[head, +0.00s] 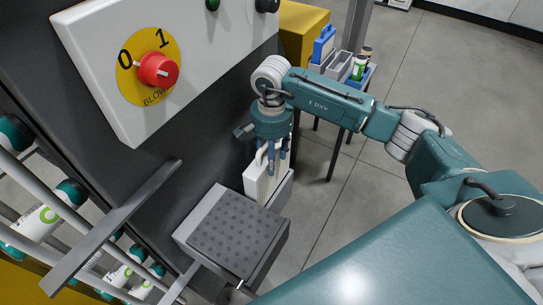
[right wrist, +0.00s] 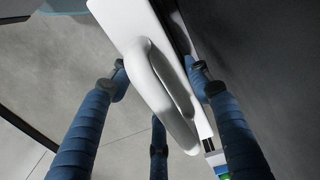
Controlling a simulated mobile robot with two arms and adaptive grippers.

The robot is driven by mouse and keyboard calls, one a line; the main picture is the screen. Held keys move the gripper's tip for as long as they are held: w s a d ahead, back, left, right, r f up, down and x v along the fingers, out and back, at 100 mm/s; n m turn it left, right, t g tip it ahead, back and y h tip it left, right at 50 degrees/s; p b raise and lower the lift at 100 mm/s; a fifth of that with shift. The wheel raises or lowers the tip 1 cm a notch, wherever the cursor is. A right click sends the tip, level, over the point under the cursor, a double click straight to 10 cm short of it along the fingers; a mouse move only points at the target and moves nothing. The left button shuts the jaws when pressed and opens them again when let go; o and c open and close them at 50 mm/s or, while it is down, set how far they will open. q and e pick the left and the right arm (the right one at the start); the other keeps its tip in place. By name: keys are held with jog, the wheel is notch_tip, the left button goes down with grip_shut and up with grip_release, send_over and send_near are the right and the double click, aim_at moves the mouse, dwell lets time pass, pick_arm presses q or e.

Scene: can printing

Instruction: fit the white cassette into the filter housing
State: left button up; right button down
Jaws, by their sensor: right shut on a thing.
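The white cassette (head: 259,186) hangs upright below my right gripper (head: 274,160), beside the dark machine wall. Its face looks ribbed. A grey box-like part (head: 284,192), which looks like the filter housing, shows around its lower right; I cannot tell how deep the cassette sits in it. In the right wrist view the cassette's white top (right wrist: 122,22) and its loop handle (right wrist: 160,88) lie between the blue fingers of my right gripper (right wrist: 160,85), which is shut on the handle. My left gripper is out of view.
A grey box with a dotted dark top (head: 235,228) stands just in front of the cassette. A white panel (head: 100,60) with a red knob (head: 158,71) is above left. A stand at the back holds a blue cassette (head: 323,45) and bottles (head: 358,69). Cans (head: 45,220) line the left.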

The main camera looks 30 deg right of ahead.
aim_at(272, 186)
jog(key=shift+f+b, duration=6.65)
jog(key=shift+f, duration=0.9)
jog(key=c, duration=0.9)
grip_release()
jog(key=shift+r, duration=0.1)
jog(key=shift+o, duration=0.7)
notch_tip(272, 186, up, 12)
